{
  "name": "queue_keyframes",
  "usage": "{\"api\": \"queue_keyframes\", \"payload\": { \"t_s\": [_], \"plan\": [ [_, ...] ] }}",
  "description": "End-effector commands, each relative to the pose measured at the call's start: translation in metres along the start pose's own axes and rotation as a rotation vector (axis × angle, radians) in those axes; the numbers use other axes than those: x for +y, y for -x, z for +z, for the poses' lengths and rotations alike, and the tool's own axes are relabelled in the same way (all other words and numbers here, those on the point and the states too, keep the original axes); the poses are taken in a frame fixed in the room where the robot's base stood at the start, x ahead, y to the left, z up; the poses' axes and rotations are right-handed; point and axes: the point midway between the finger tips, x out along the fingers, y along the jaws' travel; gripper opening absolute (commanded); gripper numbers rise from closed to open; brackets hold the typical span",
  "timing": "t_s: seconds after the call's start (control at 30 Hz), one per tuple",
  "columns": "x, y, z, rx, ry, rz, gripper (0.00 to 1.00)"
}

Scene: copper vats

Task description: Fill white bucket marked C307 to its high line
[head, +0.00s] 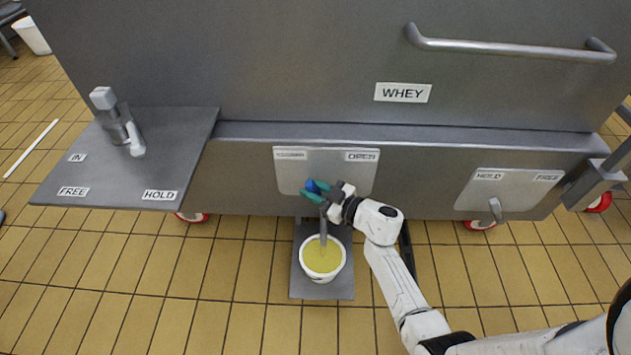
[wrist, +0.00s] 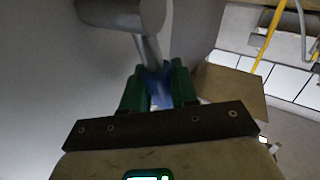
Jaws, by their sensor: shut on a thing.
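A white bucket (head: 323,278) stands on a grey plate (head: 322,292) on the floor below the vat, with yellow liquid inside. The liquid surface lies below the rim; I cannot read a high line or a C307 mark. A grey spout (head: 323,229) points down over the bucket; I cannot tell whether liquid is flowing. My gripper (head: 315,190) is shut on a blue valve handle (head: 312,186) in front of a panel (head: 357,172) marked OPEN at its right. In the wrist view, the green fingers (wrist: 158,88) sit on both sides of the blue handle (wrist: 160,82).
The grey vat (head: 250,60) marked WHEY has a long rail (head: 510,48). At left, a shelf (head: 190,130) marked IN, FREE and HOLD carries a fitting (head: 120,120). At right is a HOLD/FREE plate (head: 475,190). Tiled floor left of the bucket is clear.

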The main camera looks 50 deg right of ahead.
Motion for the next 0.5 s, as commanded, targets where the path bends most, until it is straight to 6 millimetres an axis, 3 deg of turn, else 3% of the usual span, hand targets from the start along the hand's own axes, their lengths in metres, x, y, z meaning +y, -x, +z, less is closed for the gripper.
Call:
{"api": "queue_keyframes", "payload": {
  "t_s": [0.1,0.5],
  "plan": [
    [-0.0005,-0.0020,-0.0058,-0.040,0.021,-0.008,0.00],
    [-0.0067,-0.0094,0.0021,-0.152,0.096,-0.027,0.00]
  ]
}}
